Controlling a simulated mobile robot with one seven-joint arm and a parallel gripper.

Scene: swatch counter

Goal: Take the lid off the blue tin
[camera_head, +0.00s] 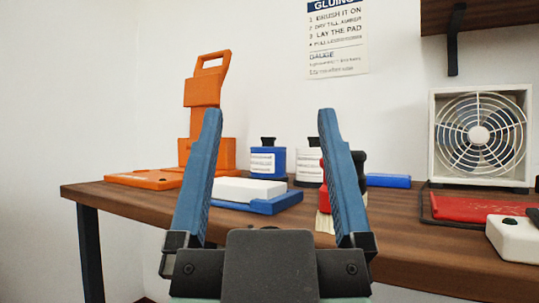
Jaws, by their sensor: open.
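The blue tin (268,163) stands upright on the wooden counter, with a white label on its front. Its black lid (268,142) sits on top. My gripper (266,118) is open and empty in the foreground, its two blue fingers pointing up and far apart. In the picture the blue tin shows between the fingers, farther back, and nothing touches it. A white tin (309,165) with a black lid stands just right of the blue tin, partly hidden by the right finger.
On the counter (403,218) are an orange stand (207,120), a white block (248,190) on a blue base, and a flat blue box (389,181). A red and black item stands behind the right finger. A fan (479,135), red pad (470,208) and white device (512,238) are at right.

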